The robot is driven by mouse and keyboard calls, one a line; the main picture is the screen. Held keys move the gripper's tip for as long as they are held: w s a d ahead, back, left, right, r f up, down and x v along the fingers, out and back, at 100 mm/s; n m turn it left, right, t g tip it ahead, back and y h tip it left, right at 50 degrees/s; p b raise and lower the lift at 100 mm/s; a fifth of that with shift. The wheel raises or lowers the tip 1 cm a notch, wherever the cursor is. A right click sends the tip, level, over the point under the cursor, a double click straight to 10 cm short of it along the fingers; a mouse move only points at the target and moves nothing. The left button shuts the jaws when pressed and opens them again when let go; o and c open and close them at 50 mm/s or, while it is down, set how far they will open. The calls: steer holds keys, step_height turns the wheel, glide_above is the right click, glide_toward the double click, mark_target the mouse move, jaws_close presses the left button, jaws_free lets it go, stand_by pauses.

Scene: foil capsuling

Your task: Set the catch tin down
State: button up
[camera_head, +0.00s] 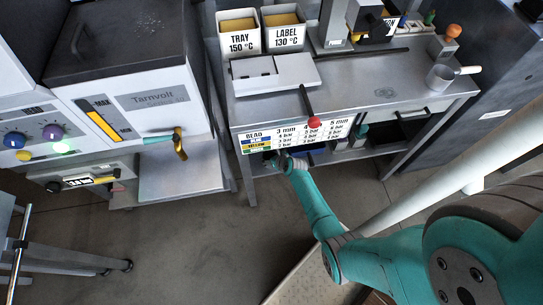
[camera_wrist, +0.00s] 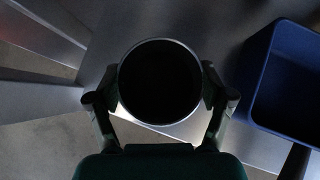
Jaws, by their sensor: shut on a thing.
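The catch tin (camera_wrist: 160,75), a round vessel with a thin bright rim and a dark inside, fills the middle of the wrist view. My gripper (camera_wrist: 160,92) is shut on it, with one finger on each side. In the head view my gripper (camera_head: 284,163) is at the front of the bench's lower shelf, below the bead chart; the tin cannot be made out there. A grey metal surface lies under the tin in the wrist view. Whether the tin touches it I cannot tell.
A blue bin (camera_wrist: 285,82) stands close to the tin's right in the wrist view. The bead chart (camera_head: 296,134) hangs on the bench's front edge above my gripper. The white Tarnvolt machine (camera_head: 150,98) with its metal tray stands left. Open floor (camera_head: 205,235) lies in front.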

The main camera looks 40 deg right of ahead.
steer(key=o, duration=1.2)
steer(key=v, duration=0.7)
steer(key=shift+s+r, duration=0.2)
steer(key=shift+a, duration=0.1)
steer(key=s+a+r+n+t, duration=0.1)
steer(key=s+a+r+n, duration=0.5)
steer(key=s+a+n, duration=0.3)
steer(key=s+a+r+n+t, duration=0.2)
steer(key=s+a+r+n, duration=0.35)
steer(key=s+n, duration=0.5)
steer(key=s+a+r+n+t, duration=0.1)
steer(key=s+a+r+n, duration=0.1)
steer(key=s+r+n, duration=0.2)
steer(key=s+a+r+n+t+y, duration=0.1)
steer(key=s+r+n, duration=0.3)
steer(key=r+n, duration=0.4)
steer(key=s+a+r+n+t, duration=0.1)
steer(key=s+a+r+n, duration=0.2)
steer(key=r+n, duration=0.4)
step_height(320, 180, up, 7)
steer(key=shift+s+a+r+y, duration=0.1)
steer(key=shift+s+a+y, duration=0.25)
steer(key=shift+s, duration=0.45)
